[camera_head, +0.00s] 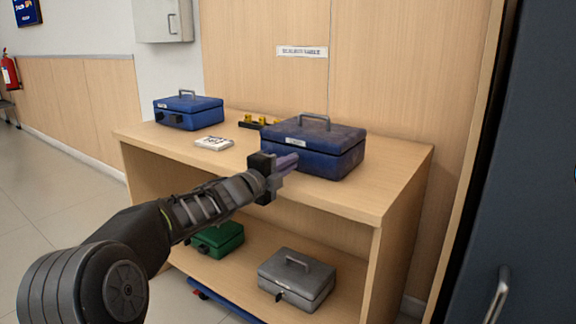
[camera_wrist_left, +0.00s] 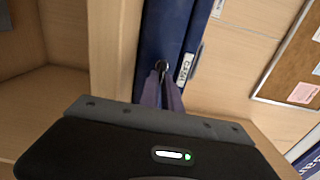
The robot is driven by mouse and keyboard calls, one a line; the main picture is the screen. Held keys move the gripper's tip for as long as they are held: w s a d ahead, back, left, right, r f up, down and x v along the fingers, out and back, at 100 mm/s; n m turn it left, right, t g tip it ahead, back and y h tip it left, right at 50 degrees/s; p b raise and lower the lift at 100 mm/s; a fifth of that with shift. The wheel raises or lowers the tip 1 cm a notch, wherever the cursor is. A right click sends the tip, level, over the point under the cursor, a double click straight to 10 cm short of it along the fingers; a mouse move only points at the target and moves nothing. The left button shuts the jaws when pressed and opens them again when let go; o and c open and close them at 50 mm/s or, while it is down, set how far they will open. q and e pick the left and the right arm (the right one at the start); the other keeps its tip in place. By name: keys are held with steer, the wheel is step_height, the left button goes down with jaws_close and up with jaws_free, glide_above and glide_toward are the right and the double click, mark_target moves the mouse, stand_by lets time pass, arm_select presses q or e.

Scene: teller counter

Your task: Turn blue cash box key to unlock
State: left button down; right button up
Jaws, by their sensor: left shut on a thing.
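The near blue cash box (camera_head: 330,160) stands closed on the counter top, with its handle on the lid. My left gripper (camera_head: 287,163) is at its front face, with the fingers pointing at the lock. In the left wrist view the blue box (camera_wrist_left: 162,40) stands behind the fingers, with a label beside the lock. The fingers (camera_wrist_left: 161,88) are shut on the key (camera_wrist_left: 161,66) at the lock; only a small dark round part of it shows. The key's turn angle cannot be told. My right gripper is not in view.
A second blue cash box (camera_head: 188,112) and a white block (camera_head: 214,143) stand to the left on the counter (camera_head: 390,165). A black holder with yellow pieces (camera_head: 258,122) is behind. Green (camera_head: 218,238) and grey (camera_head: 297,280) boxes are on the lower shelf. A dark cabinet door (camera_head: 520,180) bounds the right.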

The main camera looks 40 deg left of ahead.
arm_select(q)
steer(key=shift+f, duration=0.1)
steer(key=c, duration=1.6)
jaws_free()
steer(key=shift+o, duration=0.2)
steer(key=shift+s, duration=0.1)
steer(key=s+p, duration=0.1)
steer(key=s, duration=0.6)
steer(key=shift+s, duration=0.3)
steer(key=shift+d, duration=0.1)
